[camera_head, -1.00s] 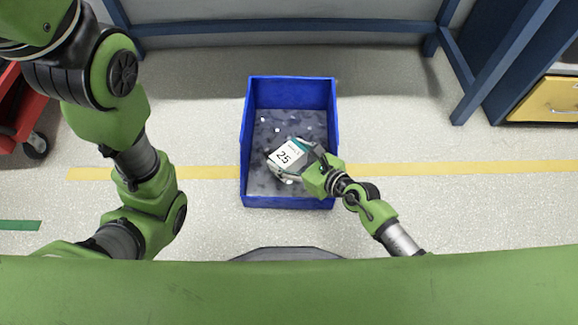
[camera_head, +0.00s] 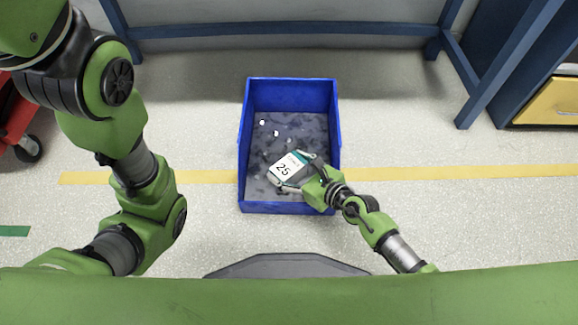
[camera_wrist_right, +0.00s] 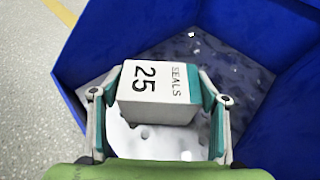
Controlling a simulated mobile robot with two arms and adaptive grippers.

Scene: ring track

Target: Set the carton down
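The carton (camera_head: 289,166) is a small white box with teal edges and a label reading "SEALS" and "25". It is inside the walls of the blue bin (camera_head: 242,140). My right gripper (camera_head: 293,171) has its fingers on two opposite sides of the carton. In the right wrist view the carton (camera_wrist_right: 155,88) sits between both fingertips of the right gripper (camera_wrist_right: 160,88), which appear to touch it. I cannot tell whether the carton's underside touches the bin floor. My left arm is at the left, but its gripper is out of the picture.
The bin floor (camera_head: 290,135) is dark and speckled, with a few small white bits; its far half is free. A blue frame (camera_head: 290,30) stands behind the bin. A red cart (camera_head: 20,125) is at the left, and a yellow drawer (camera_head: 550,103) at the right.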

